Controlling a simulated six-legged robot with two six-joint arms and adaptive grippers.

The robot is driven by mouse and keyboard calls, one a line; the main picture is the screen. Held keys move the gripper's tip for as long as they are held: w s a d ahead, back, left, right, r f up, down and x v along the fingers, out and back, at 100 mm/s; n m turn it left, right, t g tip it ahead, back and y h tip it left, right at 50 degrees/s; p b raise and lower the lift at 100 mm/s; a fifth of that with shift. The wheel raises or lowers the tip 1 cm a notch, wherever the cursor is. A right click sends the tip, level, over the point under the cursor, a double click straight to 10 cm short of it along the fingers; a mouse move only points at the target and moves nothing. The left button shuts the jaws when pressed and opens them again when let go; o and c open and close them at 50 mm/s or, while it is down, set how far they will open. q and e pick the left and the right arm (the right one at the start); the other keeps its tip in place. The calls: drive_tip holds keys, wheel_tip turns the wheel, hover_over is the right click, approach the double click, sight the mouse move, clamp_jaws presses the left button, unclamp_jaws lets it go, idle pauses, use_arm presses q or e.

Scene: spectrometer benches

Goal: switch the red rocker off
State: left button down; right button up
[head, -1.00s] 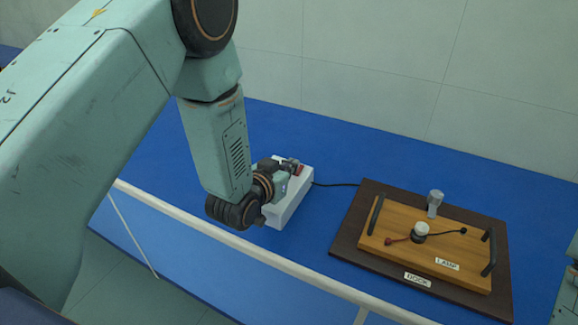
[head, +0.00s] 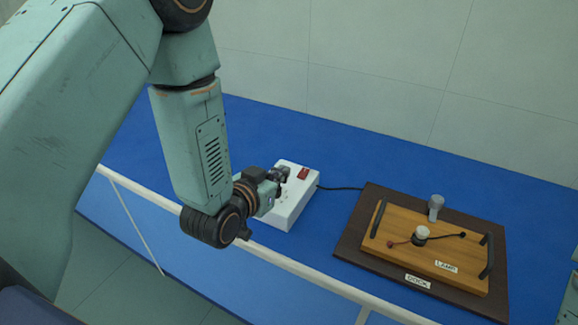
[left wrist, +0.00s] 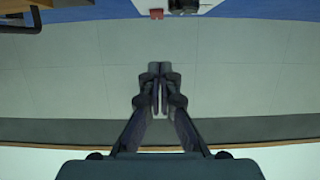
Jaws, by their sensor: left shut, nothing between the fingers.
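The red rocker (head: 303,174) sits on the top of a white box (head: 293,210), near its far end. Which way the rocker is tipped is too small to tell. My left gripper (head: 284,174) is shut and empty, just left of the rocker and above the box, with a small gap to the rocker in the picture. In the left wrist view the closed fingers (left wrist: 159,70) point up the picture, and the red rocker (left wrist: 156,13) shows near the top edge, apart from them. My right gripper is not seen.
A black cable runs from the box to the right. A wooden board (head: 400,247) marked LAMP, with black handles, lies on a dark dock mat (head: 350,244). A white rail (head: 290,262) runs along the blue bench's (head: 250,130) front. The bench behind the box is clear.

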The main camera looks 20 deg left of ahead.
use_arm(q)
drive_tip(key=v, duration=0.3)
drive_tip(key=shift+f, duration=0.25)
drive_tip(key=shift+s+d, duration=0.1)
drive_tip(key=shift+s, duration=0.05)
